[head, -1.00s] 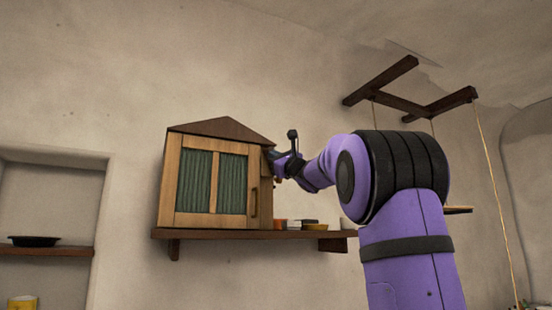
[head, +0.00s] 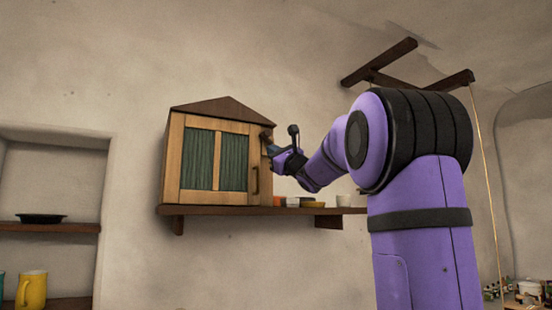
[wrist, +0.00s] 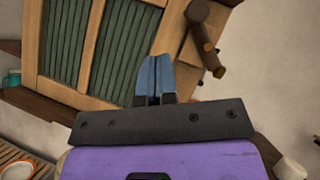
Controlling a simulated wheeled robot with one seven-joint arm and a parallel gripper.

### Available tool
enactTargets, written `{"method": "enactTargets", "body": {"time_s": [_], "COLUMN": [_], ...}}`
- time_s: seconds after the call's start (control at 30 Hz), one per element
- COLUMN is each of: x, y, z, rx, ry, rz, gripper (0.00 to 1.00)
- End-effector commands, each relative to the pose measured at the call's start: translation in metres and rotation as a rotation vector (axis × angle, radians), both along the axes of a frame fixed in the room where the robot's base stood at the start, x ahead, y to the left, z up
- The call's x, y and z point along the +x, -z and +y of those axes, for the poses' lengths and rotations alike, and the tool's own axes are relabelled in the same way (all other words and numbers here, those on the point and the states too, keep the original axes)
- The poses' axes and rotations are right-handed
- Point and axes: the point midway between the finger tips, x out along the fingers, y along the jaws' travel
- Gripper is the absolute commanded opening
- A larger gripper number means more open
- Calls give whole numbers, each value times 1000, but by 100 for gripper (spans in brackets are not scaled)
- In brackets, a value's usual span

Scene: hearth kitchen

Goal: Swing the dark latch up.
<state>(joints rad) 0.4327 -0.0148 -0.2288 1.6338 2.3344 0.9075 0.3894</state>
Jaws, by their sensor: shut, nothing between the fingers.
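The dark latch (wrist: 206,38) is a brown bar with rounded ends on the cabinet's front, at the right in the wrist view. It slants from upper left to lower right there. In the head view it shows small and dark (head: 266,137) at the cabinet's upper right edge. In the head view my gripper (head: 270,148) is just below the latch; contact with the wood cannot be told.
A dark beam frame (head: 380,62) hangs at the upper right.

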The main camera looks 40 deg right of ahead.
Motion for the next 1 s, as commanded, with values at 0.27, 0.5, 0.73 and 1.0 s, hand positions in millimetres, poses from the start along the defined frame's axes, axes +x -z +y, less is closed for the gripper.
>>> {"method": "enactTargets", "body": {"time_s": [0.27, 0.5, 0.73, 1.0], "x": [-30, -37, -36, -26], "y": [23, 28, 28, 36], "z": [16, 19, 19, 38], "rx": [1, 1, 1, -114], "ry": [3, 3, 4, -17], "rz": [1, 1, 1, 66], "gripper": [0, 0, 0, 0]}}
